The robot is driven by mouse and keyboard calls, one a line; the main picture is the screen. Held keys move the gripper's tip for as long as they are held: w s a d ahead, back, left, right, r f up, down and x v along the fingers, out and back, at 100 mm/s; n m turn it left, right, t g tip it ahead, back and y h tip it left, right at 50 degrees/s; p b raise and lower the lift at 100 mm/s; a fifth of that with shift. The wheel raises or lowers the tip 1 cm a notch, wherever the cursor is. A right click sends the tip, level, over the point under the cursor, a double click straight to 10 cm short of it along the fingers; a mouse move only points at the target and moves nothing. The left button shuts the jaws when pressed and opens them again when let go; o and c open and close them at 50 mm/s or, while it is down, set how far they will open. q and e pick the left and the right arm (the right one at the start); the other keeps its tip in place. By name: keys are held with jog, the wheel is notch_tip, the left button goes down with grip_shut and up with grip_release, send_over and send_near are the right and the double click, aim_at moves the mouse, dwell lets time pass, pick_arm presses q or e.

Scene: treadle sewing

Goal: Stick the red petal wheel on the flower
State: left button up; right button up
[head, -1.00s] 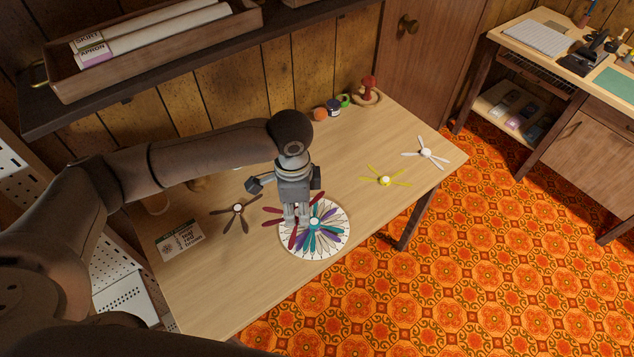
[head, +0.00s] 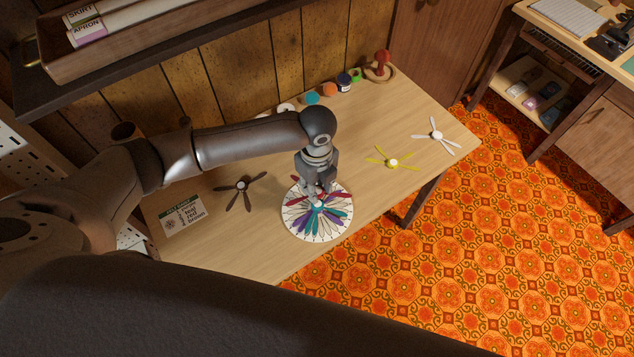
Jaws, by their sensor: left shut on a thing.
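The flower is a round white disc (head: 318,238) lying flat on the table, with purple, teal and pale petals around its middle. My left gripper (head: 319,193) points down over the back half of the disc, shut on the red petal wheel (head: 301,197). Red petals stick out on both sides of the fingers. The wheel's hub is mostly hidden by the gripper. I cannot tell whether the wheel touches the flower or hovers just above it. My right gripper is not in view.
A dark brown petal wheel (head: 241,185) lies left of the flower; yellow (head: 391,163) and white (head: 435,136) wheels lie to the right. A printed card (head: 183,215) lies at the left. Small jars and a red-knobbed stamp (head: 381,61) stand along the back edge.

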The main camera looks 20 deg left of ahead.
pick_arm(q)
notch_tip(320, 180, down, 3)
jog(key=b, duration=0.3)
jog(key=shift+f, duration=0.9)
jog(key=shift+f, duration=0.6)
dwell(0.6)
jog(key=o, duration=0.8)
